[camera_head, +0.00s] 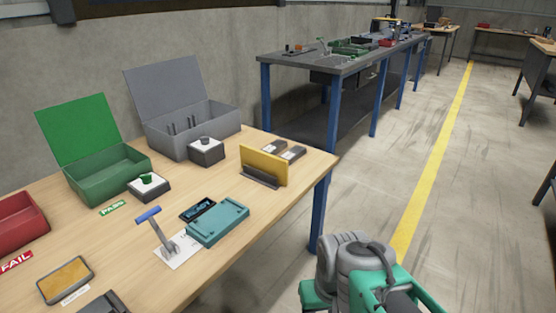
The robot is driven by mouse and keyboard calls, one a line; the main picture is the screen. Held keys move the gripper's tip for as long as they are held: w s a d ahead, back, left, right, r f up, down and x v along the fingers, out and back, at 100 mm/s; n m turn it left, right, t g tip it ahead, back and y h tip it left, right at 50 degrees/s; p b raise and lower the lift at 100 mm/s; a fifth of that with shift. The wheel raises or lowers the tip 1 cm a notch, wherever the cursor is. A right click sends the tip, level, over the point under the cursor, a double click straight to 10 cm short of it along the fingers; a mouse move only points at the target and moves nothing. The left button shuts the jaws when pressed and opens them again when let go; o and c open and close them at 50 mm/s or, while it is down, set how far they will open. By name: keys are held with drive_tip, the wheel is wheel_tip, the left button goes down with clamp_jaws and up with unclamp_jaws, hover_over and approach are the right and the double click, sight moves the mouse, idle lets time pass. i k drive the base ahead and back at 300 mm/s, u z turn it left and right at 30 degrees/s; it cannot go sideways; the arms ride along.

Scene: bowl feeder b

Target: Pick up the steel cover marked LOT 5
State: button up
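No marking LOT 5 can be read in the head view, so I cannot tell which thing is the steel cover. Two small dark grey pieces with pale labels, a left one (274,148) and a right one (293,153), lie side by side near the far right corner of the wooden table (270,222). Their labels are too small to read. A yellow plate (264,165) stands upright in a dark holder in front of them. Part of my grey and green arm shows at the lower right, off the table's edge. My gripper's fingers are not in view.
An open grey box (195,130) and an open green box (108,174) stand at the back. Two small block stands (206,155) (148,190), a teal case (218,222), a blue-handled lever (160,232) and a red bin (20,222) occupy the table.

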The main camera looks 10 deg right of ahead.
sight(276, 147)
drive_tip(key=z, duration=1)
drive_tip(key=i, duration=5)
drive_tip(key=u, duration=5.45)
